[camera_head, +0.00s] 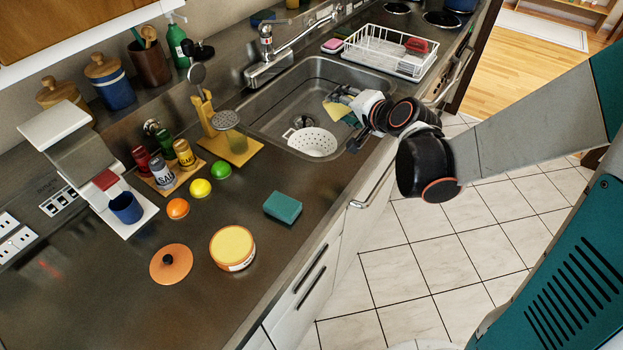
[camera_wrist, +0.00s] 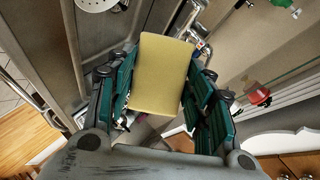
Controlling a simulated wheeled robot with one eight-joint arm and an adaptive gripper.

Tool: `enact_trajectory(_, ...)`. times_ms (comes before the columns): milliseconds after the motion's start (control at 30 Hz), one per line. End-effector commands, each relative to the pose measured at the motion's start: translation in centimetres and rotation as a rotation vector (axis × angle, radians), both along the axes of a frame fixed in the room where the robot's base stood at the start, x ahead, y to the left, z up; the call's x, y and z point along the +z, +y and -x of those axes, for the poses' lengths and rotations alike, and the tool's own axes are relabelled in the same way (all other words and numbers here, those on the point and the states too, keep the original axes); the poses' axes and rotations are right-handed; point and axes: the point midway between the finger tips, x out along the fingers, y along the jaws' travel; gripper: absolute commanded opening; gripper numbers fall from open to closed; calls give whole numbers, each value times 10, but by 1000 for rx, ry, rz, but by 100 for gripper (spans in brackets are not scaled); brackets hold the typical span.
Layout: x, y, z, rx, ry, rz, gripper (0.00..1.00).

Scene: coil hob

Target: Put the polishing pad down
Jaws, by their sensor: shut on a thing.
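A flat yellow pad (camera_wrist: 160,72), which I take to be the polishing pad, is held between the teal-lined fingers of my gripper (camera_wrist: 161,98) in the wrist view. In the head view the pad (camera_head: 334,111) shows as a small yellow patch at my gripper (camera_head: 345,106). My gripper is shut on it and holds it over the right part of the sink (camera_head: 262,119). The fingers and wrist hide part of the pad. How high it hangs above the sink floor I cannot tell.
A white colander (camera_head: 312,143) sits at the sink's near end. A dish rack (camera_head: 378,52) stands beyond the sink. A teal sponge (camera_head: 283,207), a round orange tub (camera_head: 233,248) and an orange lid (camera_head: 171,264) lie on the counter (camera_head: 330,190). The counter's front right is clear.

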Motion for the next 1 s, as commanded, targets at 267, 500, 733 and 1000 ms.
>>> enact_trajectory(267, 1, 43, 0, -127, 288, -18, 29)
enact_trajectory(500, 6, 74, 10, -389, 627, -130, 29)
enact_trajectory(733, 22, 95, 34, -750, 973, -436, 29)
enact_trajectory(1000, 46, 102, 63, -990, 1117, -748, 29)
